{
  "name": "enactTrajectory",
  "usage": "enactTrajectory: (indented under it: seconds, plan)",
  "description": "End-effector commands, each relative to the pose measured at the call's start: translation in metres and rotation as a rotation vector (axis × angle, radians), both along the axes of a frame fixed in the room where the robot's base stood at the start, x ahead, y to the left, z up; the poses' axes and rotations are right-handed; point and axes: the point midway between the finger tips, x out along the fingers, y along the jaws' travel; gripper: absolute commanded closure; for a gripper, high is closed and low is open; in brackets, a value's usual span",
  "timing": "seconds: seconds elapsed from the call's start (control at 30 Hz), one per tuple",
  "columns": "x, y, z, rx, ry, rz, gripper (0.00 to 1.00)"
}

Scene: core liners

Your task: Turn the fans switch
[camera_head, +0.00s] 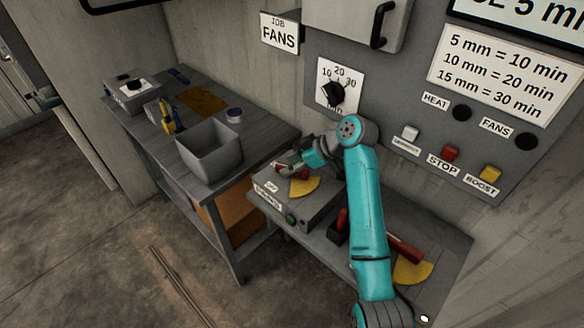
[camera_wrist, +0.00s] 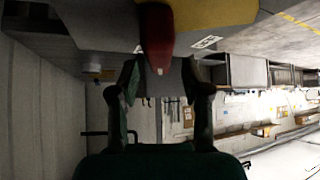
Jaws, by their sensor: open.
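A grey switch box (camera_head: 313,211) on the bench carries a yellow sector plate (camera_head: 304,186), an OFF label (camera_head: 271,187), a second label too small to read, and a green button (camera_head: 291,219). No finger clearly touches the handle. A second red handle (camera_head: 405,249) with a yellow plate (camera_head: 412,271) is at the right.
The wall panel has a FANS lamp (camera_head: 527,141), a dial (camera_head: 334,94), and STOP (camera_head: 451,153) and BOOST (camera_head: 490,174) buttons. A JOB FANS sign (camera_head: 279,34) hangs left. A grey bin (camera_head: 209,165) stands on the left table. A small red item (camera_head: 342,219) is beside my arm.

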Motion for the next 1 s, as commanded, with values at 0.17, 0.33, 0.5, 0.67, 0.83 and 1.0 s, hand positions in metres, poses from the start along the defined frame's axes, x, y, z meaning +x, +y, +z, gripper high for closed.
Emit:
enactTrajectory:
  seconds: [0.17,0.33,0.5,0.67,0.83,1.0]
  plan:
    - [0.001,0.000,0.035,0.000,-0.004,0.001,0.52]
    - [0.000,0.000,0.062,0.000,-0.003,0.000,0.52]
    - [0.000,0.000,0.078,0.000,0.000,0.000,0.52]
    - [0.000,0.000,0.083,0.000,0.000,0.000,0.52]
    - [0.000,0.000,0.082,0.000,0.000,0.000,0.52]
    - [-0.002,0.004,0.077,-0.017,-0.012,0.007,0.90]
